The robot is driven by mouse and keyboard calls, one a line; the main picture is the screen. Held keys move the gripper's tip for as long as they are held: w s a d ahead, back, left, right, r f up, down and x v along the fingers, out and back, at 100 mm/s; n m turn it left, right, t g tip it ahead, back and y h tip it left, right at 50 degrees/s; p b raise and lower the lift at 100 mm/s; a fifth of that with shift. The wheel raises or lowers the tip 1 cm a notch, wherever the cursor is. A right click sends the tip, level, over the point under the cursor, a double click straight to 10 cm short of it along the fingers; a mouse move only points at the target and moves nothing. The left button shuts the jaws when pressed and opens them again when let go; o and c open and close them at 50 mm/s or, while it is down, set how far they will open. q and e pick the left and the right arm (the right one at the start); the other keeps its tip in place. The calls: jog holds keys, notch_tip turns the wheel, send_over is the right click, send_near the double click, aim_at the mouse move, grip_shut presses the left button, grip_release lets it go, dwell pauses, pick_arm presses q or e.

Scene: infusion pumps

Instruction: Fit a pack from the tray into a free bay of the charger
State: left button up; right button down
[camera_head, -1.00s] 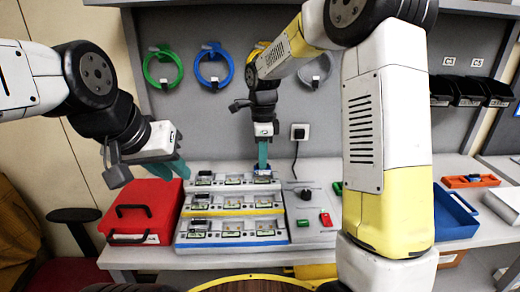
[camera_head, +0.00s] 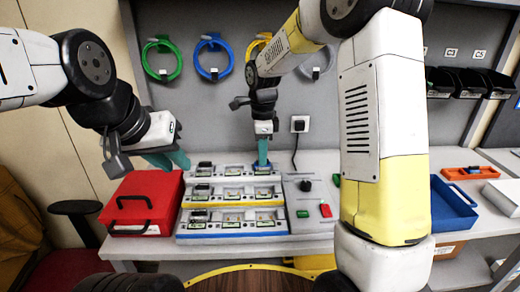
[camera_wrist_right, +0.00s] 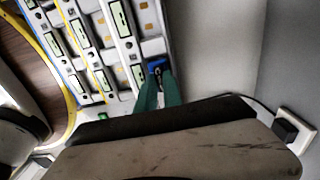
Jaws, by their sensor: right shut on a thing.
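The charger (camera_head: 232,226) is a stepped white rack with three tiers of bays, several holding dark packs with pale labels. My right gripper (camera_head: 262,163) points down at the right end of its top tier. In the right wrist view, its teal fingers (camera_wrist_right: 160,92) are shut on a blue pack (camera_wrist_right: 157,65) at the end bay; whether it is fully seated I cannot tell. The blue tray (camera_head: 478,212) lies on the bench at right, partly hidden by my right arm. My left gripper (camera_head: 169,160) hangs above the red case, its fingers apart and empty.
A red case (camera_head: 128,190) stands left of the charger. A grey panel with a black knob (camera_head: 305,186) and green and red parts lies right of it. A wall plug (camera_head: 298,124) with a cable is behind. An orange tray (camera_head: 466,173) sits far right.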

jog(key=shift+f, duration=0.2)
jog(key=c, duration=1.4)
grip_release()
notch_tip(320, 180, up, 8)
jog(key=shift+f, duration=0.1)
jog(key=s+d+r+n+t+y, duration=0.1)
jog(key=s+d+r+n+t, duration=0.1)
jog(key=s+d+r+n, duration=0.25)
jog(key=s+d+r+n+t+y, duration=0.1)
jog(key=s+d+r+n, duration=0.15)
jog(key=s+n, duration=0.35)
jog(key=s+d+n+t, duration=0.2)
jog(key=s+n, duration=0.6)
jog(key=s, duration=0.4)
jog(key=shift+s+d+f+t, duration=0.25)
jog(key=shift+d+f+t, duration=0.15)
jog(key=shift+t, duration=0.2)
